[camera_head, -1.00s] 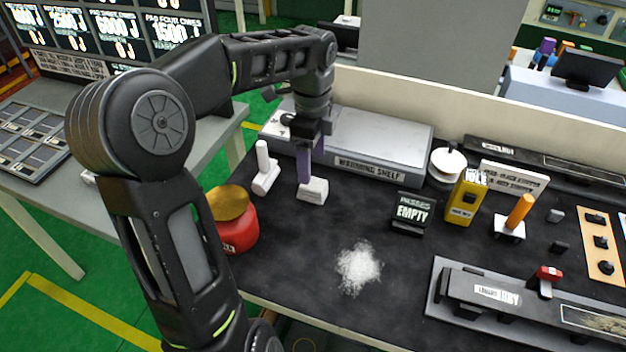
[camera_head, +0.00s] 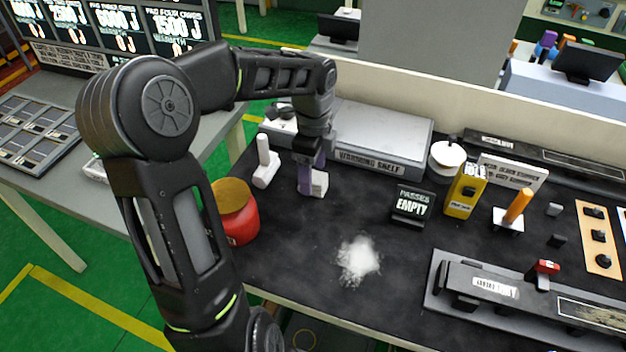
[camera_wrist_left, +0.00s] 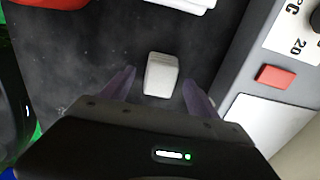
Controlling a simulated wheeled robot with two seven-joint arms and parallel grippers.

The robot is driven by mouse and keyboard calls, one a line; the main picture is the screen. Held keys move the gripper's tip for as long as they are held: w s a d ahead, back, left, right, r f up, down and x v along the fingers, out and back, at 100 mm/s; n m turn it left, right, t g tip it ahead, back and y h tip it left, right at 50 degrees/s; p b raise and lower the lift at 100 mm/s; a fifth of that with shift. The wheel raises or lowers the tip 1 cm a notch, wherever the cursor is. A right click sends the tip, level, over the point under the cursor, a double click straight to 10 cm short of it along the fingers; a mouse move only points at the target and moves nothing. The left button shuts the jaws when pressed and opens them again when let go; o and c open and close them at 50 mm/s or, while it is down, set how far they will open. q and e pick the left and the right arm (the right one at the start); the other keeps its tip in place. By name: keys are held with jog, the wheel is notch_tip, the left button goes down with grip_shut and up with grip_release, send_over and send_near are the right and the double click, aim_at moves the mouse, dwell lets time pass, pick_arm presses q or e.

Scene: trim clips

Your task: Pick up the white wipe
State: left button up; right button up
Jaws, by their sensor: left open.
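The white wipe (camera_head: 320,184) is a small pale block on the dark bench mat, in front of the grey warming shelf. It also shows in the left wrist view (camera_wrist_left: 161,75). My left gripper (camera_head: 311,178) is low over it, with purple fingers pointing down; one finger hides part of the block in the head view. In the left wrist view the gripper (camera_wrist_left: 158,80) is open, with one finger on each side of the block and a visible gap on both sides. My right gripper is out of view.
A white upright-handled piece (camera_head: 265,163) stands close to the left. A red jar with a tan lid (camera_head: 239,222) is nearer the front. The warming shelf (camera_head: 378,150) is just behind. White powder (camera_head: 358,260) lies in front; the mat between is clear.

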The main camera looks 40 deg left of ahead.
pick_arm(q)
notch_tip(320, 180, down, 2)
jog(key=shift+f, duration=0.2)
jog(key=shift+c, duration=0.3)
jog(key=c, duration=1.3)
